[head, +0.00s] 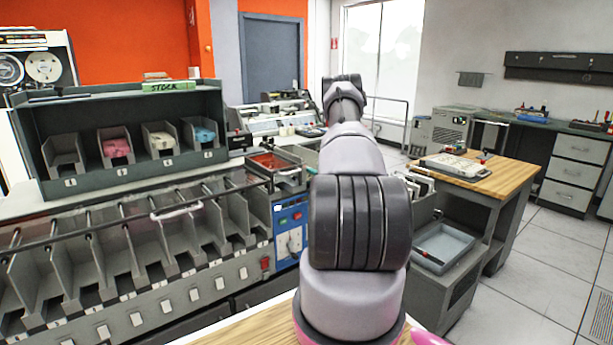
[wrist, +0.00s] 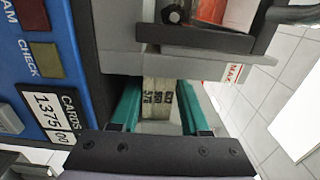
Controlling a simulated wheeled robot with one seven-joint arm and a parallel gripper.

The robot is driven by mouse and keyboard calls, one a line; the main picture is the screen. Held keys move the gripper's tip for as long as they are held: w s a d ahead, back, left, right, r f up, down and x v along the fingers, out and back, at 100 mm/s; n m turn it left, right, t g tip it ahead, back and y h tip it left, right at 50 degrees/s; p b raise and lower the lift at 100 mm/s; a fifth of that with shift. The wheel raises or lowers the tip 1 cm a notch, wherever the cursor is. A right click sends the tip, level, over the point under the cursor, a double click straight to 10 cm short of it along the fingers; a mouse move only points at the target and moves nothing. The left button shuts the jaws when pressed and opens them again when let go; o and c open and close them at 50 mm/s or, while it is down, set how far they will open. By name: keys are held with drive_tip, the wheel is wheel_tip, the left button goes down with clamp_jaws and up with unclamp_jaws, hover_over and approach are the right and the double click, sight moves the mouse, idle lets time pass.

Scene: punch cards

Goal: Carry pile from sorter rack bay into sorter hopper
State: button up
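My gripper (wrist: 161,102) has two teal fingers. A cream pile of cards (wrist: 159,98) with dark printed numbers stands between them, and the fingers appear shut on its two sides. The pile's far end passes under a dark grey ledge in the wrist view. In the head view my arm hides the gripper and this pile. The sorter hopper (head: 290,176), a grey tray with red inside, is at the sorter's right end, left of my arm. The stock rack (head: 53,180) stands on the left; its bays hold pink cards (head: 116,148), cream cards (head: 161,141) and blue cards (head: 205,136), with the leftmost bay empty.
The blue control panel (head: 290,229) is below the hopper and close left of my gripper in the wrist view. A row of sorter pockets (head: 150,250) runs left. A wooden-topped desk (head: 494,176) stands right. Floor (head: 535,260) is free at the right.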

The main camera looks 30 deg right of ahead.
drive_tip(key=shift+o, duration=0.9)
drive_tip(key=shift+f, duration=0.15)
drive_tip(key=shift+f, duration=0.45)
drive_tip(key=shift+r, duration=0.1)
drive_tip(key=shift+r, duration=0.25)
drive_tip(key=s, duration=0.9)
drive_tip(key=shift+s+d, duration=0.25)
drive_tip(key=shift+d, duration=0.1)
